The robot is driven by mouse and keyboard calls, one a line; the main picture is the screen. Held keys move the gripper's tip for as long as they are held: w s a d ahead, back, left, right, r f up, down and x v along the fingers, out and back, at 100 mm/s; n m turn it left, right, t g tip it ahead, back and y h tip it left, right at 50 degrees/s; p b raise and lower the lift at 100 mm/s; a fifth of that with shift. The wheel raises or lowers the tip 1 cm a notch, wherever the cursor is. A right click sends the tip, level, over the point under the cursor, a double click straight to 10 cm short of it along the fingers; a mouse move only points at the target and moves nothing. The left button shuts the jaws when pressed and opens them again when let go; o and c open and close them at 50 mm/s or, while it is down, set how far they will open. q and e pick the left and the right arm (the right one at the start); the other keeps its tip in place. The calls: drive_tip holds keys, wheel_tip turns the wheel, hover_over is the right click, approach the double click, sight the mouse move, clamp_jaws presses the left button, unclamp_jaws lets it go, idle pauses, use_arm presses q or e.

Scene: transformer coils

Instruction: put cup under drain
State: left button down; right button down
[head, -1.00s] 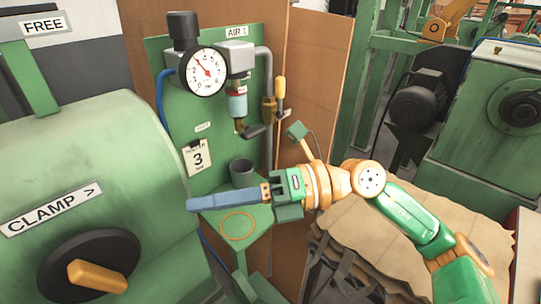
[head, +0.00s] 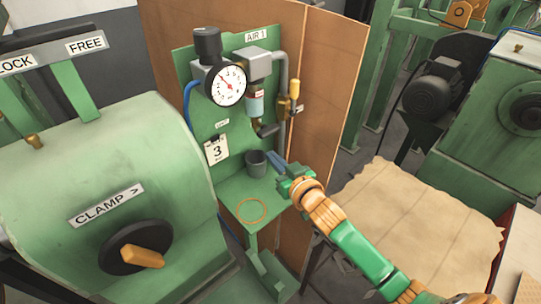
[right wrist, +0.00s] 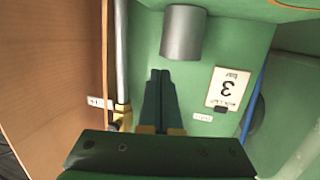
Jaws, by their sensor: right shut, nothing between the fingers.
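A dark grey cup (head: 256,164) stands upright on the green shelf (head: 228,193) at the foot of the green panel. It also shows in the right wrist view (right wrist: 182,35), beyond my fingertips. The air unit with its clear bowl (head: 255,104) hangs on the panel above the cup; its underside outlet is small, with a black lever (head: 268,131) beside it. My right gripper (head: 274,158) is shut and empty, its blue fingers just right of the cup. In the right wrist view the fingers (right wrist: 161,75) lie together, pointing toward the cup. My left gripper is out of view.
An orange ring (head: 251,210) marks a bare spot near the shelf's front. A gauge (head: 226,86) and a "3 bar" card (head: 216,150) are on the panel. A green clamp machine (head: 110,180) stands left; a brown board (head: 325,110) stands right behind.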

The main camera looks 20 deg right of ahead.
drive_tip(key=shift+w+a, duration=0.1)
drive_tip(key=shift+w, duration=0.7)
drive_tip(key=shift+w+f+p, duration=0.15)
drive_tip(key=shift+w+p, duration=0.15)
drive_tip(key=shift+f+b, duration=0.3)
drive_tip(key=shift+f, duration=0.35)
drive_tip(key=shift+s, duration=0.15)
drive_tip(key=shift+s, duration=0.1)
